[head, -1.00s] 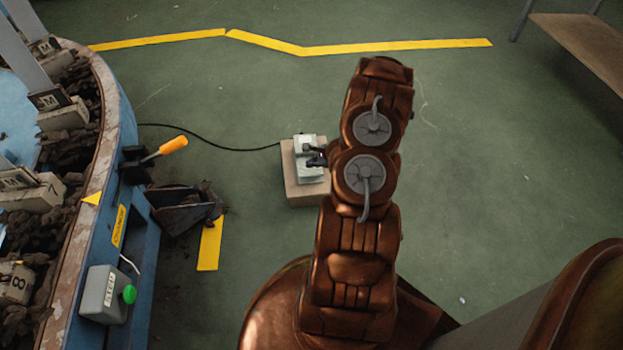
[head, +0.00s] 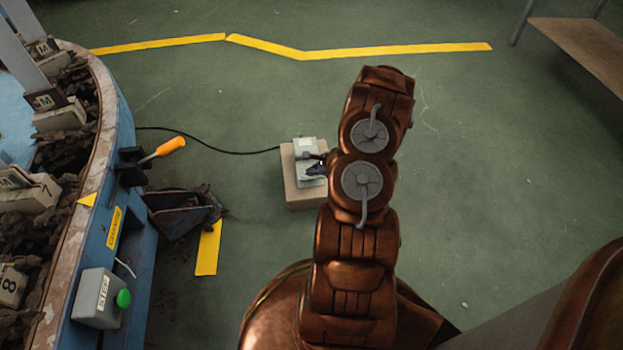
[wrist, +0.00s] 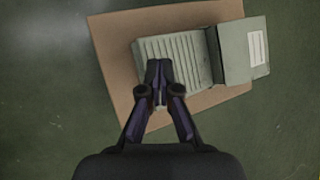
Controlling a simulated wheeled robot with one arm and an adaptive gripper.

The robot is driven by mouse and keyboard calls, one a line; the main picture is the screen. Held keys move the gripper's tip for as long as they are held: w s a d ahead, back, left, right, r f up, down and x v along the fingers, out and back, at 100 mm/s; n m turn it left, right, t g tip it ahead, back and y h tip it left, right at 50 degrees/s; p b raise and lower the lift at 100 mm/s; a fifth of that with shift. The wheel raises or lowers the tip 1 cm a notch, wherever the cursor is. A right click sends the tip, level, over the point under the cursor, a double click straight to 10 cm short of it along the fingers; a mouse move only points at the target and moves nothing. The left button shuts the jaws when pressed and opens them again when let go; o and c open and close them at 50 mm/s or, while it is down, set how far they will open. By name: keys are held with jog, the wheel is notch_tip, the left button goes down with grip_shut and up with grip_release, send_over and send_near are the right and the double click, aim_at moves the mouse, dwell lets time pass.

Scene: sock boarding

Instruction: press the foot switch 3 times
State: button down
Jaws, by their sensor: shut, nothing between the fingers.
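The foot switch (head: 305,149) is a grey-green pedal unit on a tan block (head: 303,201) on the floor, with a black cable running left. My gripper (head: 317,168) is over its near part, partly hidden by my arm. In the wrist view, the ribbed pedal (wrist: 180,62) fills the middle, with the switch's housing (wrist: 244,50) and its white label to the right. My gripper (wrist: 159,78) is shut and empty there, its fingertips over the pedal's lower left part. I cannot tell whether the tips touch the pedal.
A blue round machine (head: 110,185) with sock boards stands at the left, with an orange-handled lever (head: 171,146) and a grey box with a green button (head: 100,298). A dustpan-like scoop (head: 180,214) lies beside it. A table (head: 585,47) is at the upper right. Floor between is clear.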

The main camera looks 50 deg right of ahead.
aim_at(311, 179)
jog(key=shift+f, duration=0.2)
dwell(0.7)
jog(key=shift+f+b, duration=0.25)
jog(key=shift+b, duration=0.05)
jog(key=shift+s+a+f+b, duration=0.1)
jog(key=shift+s+f+b, duration=0.05)
jog(key=shift+f+b, duration=0.4)
jog(key=shift+s+a+f+b, duration=0.1)
jog(key=shift+f+b, duration=0.2)
jog(key=shift+f, duration=0.4)
dwell(1.9)
jog(key=shift+r, duration=0.1)
dwell(0.4)
jog(key=shift+w+d+r+p, duration=0.1)
jog(key=shift+w+r+p, duration=0.05)
jog(key=shift+r+p, duration=0.6)
jog(key=shift+w+d+r+p, duration=0.1)
jog(key=shift+r+p, duration=0.45)
jog(key=shift+r, duration=0.3)
jog(key=shift+w+d+r+p, duration=0.1)
jog(key=shift+r+p, duration=0.55)
jog(key=shift+r, duration=0.2)
jog(key=shift+w+d+r+p, duration=0.1)
jog(key=shift+w+r+p, duration=0.05)
jog(key=shift+r+p, duration=0.55)
jog(key=shift+w+d+r+p, duration=0.1)
jog(key=shift+r+p, duration=0.45)
jog(key=shift+r, duration=0.4)
